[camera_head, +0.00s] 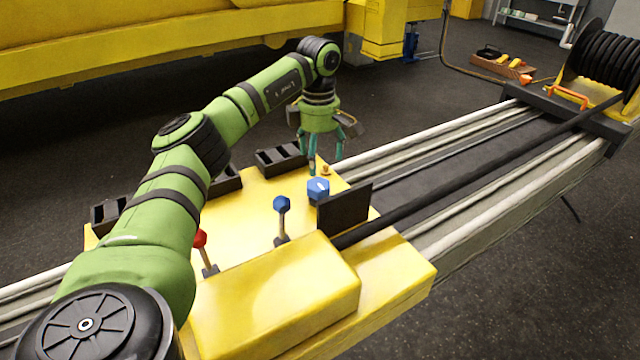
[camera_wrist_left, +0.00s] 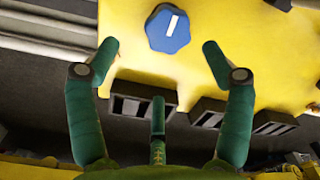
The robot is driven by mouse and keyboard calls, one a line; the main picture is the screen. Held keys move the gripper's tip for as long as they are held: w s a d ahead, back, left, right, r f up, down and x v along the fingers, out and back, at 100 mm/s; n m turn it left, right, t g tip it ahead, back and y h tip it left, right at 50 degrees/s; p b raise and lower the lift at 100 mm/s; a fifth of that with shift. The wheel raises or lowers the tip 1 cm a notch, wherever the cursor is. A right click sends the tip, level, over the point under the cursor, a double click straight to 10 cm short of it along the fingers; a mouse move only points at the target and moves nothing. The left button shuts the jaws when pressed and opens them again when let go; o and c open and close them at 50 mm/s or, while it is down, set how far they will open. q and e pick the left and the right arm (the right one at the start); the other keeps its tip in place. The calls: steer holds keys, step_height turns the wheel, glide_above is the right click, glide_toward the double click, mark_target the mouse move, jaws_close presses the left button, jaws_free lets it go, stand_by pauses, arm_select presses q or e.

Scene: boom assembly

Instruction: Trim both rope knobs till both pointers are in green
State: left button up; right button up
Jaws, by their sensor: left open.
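A blue faceted knob (camera_head: 318,190) with a white mark stands on the yellow console (camera_head: 300,290), by a dark upright panel (camera_head: 345,207). My left gripper (camera_head: 325,160) is open and empty just beyond the knob, apart from it. In the left wrist view the knob (camera_wrist_left: 168,28) is ahead of the open green fingers (camera_wrist_left: 160,57), with its white line upright in the picture. No second rope knob can be made out. No pointer or green zone shows; only a plain dark side of the panel faces me. My right gripper is out of view.
A blue-balled lever (camera_head: 281,203) and a red-balled lever (camera_head: 200,238) rise from the console. Black slotted boxes (camera_head: 281,159) line its far edge. A black boom or hose (camera_head: 470,180) runs right to a reel (camera_head: 605,65).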

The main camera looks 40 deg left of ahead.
mark_target(318, 184)
arm_select(q)
steer(key=shift+s+d+r, duration=0.15)
steer(key=shift+s+d, duration=0.4)
steer(key=shift+s, duration=0.15)
step_height(318, 184, down, 3)
steer(key=shift+r+p, duration=0.2)
steer(key=shift+p, duration=0.4)
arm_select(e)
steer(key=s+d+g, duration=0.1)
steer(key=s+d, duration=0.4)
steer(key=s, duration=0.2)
arm_select(q)
step_height(318, 184, down, 3)
steer(key=shift+w+a+r+p, duration=0.1)
steer(key=shift+w+a+p, duration=0.05)
steer(key=shift+p, duration=0.15)
steer(key=shift+f, duration=0.65)
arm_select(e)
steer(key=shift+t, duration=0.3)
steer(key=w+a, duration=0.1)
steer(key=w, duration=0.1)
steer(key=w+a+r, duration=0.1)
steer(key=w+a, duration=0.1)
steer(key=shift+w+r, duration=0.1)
arm_select(q)
steer(key=c, duration=1.1)
steer(key=shift+c, duration=0.2)
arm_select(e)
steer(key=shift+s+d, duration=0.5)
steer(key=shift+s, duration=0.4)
